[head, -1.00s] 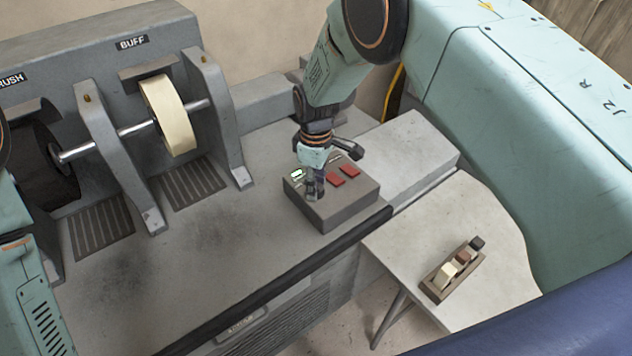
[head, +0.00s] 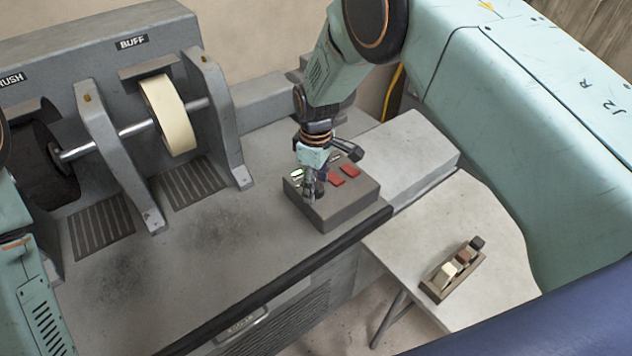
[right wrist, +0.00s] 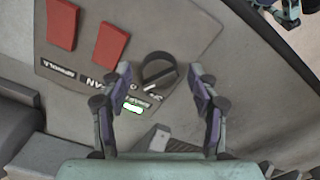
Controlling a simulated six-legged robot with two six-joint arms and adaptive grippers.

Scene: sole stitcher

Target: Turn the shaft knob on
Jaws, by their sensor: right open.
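The shaft knob (right wrist: 158,72) is a round black knob with a pale mark, on the grey control box (head: 345,208). In the right wrist view it lies between and just beyond the tips of my right gripper (right wrist: 159,80). The fingers stand open on either side of it; I cannot tell whether they touch it. A lit white-green indicator (right wrist: 133,108) and a partly hidden label are beside the knob.
Two red switches (right wrist: 112,45) sit on the same box, near the knob. A buff wheel (head: 168,115) and a dark brush wheel (head: 42,165) are on the machine at left. A side table (head: 410,245) at right holds a small wooden tray (head: 437,291) with blocks.

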